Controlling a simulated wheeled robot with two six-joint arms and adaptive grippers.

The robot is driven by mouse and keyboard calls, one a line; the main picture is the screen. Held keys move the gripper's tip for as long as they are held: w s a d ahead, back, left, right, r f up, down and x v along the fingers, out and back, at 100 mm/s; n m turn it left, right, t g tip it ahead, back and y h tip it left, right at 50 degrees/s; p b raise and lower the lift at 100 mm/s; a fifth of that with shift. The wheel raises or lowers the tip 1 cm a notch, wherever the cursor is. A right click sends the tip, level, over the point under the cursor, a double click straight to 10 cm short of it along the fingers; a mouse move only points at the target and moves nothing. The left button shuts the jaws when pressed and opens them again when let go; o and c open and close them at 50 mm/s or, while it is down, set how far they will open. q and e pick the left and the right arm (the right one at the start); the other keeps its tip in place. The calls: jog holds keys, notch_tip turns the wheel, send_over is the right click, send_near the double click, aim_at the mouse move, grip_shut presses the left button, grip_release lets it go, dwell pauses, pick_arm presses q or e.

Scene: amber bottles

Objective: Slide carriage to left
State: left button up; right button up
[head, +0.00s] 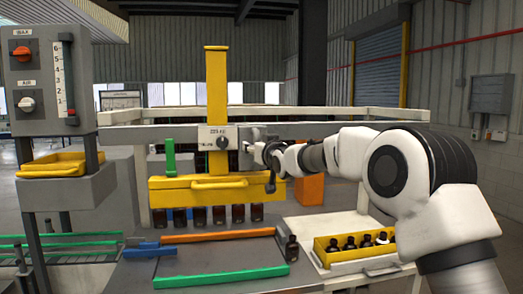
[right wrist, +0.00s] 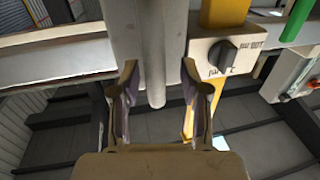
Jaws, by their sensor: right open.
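The carriage (head: 217,137) is a grey box with a dial on a horizontal beam, with a yellow column through it and a yellow head (head: 170,193) with a handle below. Several amber bottles (head: 219,216) are lined up under the head. My right gripper (head: 262,155) is just right of the carriage box. In the right wrist view the open fingers (right wrist: 158,75) are on either side of a grey post with a thin rod (right wrist: 156,60); I cannot tell whether they touch it. The carriage box (right wrist: 226,52) shows right of them. My left gripper is out of view.
A yellow crate (head: 345,256) with several bottles stands on a white tray at right, and a single bottle (head: 292,249) stands beside it. A control box (head: 46,80) stands at left. Orange (head: 218,236) and green (head: 222,277) rails cross the table.

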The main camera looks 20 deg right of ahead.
jog(key=s, duration=1.1)
jog(key=shift+a, duration=0.45)
